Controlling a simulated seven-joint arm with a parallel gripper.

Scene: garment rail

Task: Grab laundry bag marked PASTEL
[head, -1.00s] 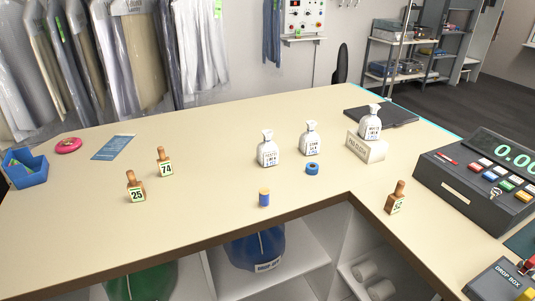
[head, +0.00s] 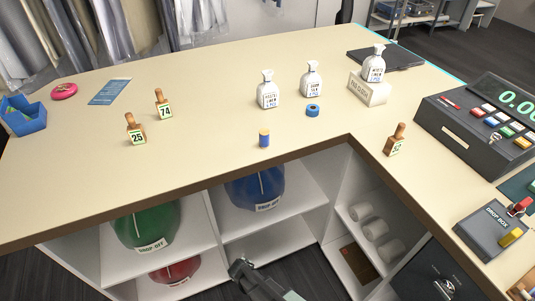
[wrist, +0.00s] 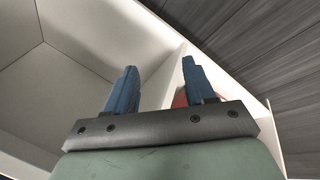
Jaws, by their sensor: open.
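Three small white laundry bags with tied necks and printed labels stand upright on the counter (head: 210,150) in the head view. The left bag (head: 268,92) has a top line that may read PASTEL, but the print is too small to be sure. The middle bag (head: 311,78) stands just behind it to the right. The right bag (head: 374,66) sits on a white block (head: 368,91). My gripper (head: 238,266) is low in front of the shelves, below the counter top and well away from the bags. In the wrist view its blue fingers (wrist: 157,88) are apart with nothing between them.
A blue tape roll (head: 312,111) and a thread spool (head: 264,138) lie near the left and middle bags. Numbered wooden stamps (head: 135,130) stand left. A cash register (head: 470,125) is at right. The counter's brown edge (head: 250,170) overhangs white shelves with green, blue and red bags.

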